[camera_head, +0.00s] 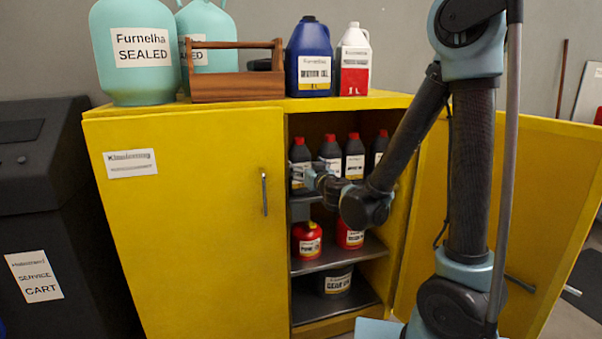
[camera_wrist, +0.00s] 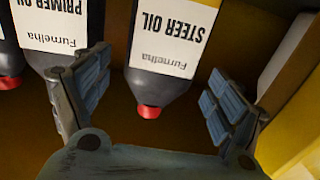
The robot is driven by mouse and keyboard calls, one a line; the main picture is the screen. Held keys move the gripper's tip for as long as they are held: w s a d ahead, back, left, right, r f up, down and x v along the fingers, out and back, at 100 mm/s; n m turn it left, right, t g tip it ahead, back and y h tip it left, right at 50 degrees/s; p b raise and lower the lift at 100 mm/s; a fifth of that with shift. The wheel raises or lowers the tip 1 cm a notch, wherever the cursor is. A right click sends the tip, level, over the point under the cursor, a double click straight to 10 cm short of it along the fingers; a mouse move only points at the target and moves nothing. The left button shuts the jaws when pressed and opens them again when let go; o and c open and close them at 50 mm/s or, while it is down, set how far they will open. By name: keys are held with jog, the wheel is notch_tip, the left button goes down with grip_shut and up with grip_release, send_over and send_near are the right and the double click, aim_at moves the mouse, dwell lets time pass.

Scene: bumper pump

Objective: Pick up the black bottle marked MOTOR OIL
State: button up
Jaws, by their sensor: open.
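Several black bottles with red caps stand on the cabinet's upper shelf in the head view, among them a third (camera_head: 354,158) and a fourth (camera_head: 379,148) from the left. No label reading MOTOR OIL is legible in either view. My gripper (camera_head: 312,177) is open in front of the leftmost bottle, partly hiding it. In the upside-down wrist view, a black bottle marked STEER OIL (camera_wrist: 172,45) lies between the spread fingers of my gripper (camera_wrist: 157,80), with none visibly clamped on it. A bottle marked PRIMER OIL (camera_wrist: 58,35) is at the left, partly behind a finger.
The yellow cabinet (camera_head: 190,220) has its left door shut and its right door (camera_head: 545,180) open. Red cans (camera_head: 307,240) and a dark GEAR OIL tin (camera_head: 338,280) sit below. A blue jug (camera_head: 309,60), white-red jug (camera_head: 354,60) and wooden carrier (camera_head: 235,88) stand on top.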

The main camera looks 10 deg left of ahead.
aim_at(299, 161)
jog(key=shift+x, duration=3.2)
jog(key=shift+f, duration=0.15)
jog(key=c, duration=1.7)
